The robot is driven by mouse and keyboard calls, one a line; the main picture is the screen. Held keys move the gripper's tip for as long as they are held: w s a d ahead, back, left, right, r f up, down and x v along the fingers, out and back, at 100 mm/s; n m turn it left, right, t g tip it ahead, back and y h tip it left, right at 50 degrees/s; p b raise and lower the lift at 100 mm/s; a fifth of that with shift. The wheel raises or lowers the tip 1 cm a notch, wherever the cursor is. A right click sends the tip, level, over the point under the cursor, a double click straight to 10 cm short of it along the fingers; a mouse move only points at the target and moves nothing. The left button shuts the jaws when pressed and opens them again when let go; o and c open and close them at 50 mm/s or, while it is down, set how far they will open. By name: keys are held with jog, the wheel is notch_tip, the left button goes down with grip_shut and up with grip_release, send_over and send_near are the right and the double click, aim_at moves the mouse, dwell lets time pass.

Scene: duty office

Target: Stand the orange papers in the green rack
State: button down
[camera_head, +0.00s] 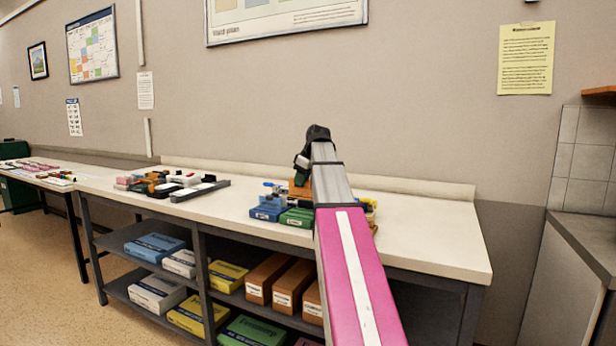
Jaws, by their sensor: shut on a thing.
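My arm reaches away over the table, and its far end bends down there. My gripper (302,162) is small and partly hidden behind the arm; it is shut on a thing. An orange piece (299,188) shows right below it, beside the arm; it is too small to tell for sure whether it is the orange papers. A green box-like thing (297,218) stands on the table just left of the arm; I cannot tell whether it is the green rack. No other green rack is clear on the table.
A blue box (268,211) stands left of the green one, with yellow items (368,204) right of the arm. Dark trays and small items (170,184) lie farther left. The table's right end (440,245) is bare. Boxes fill the shelves below.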

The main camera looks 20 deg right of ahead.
jog(key=shift+f, duration=4.1)
jog(key=c, duration=1)
grip_release()
jog(key=shift+r, duration=0.1)
jog(key=shift+r, duration=4.4)
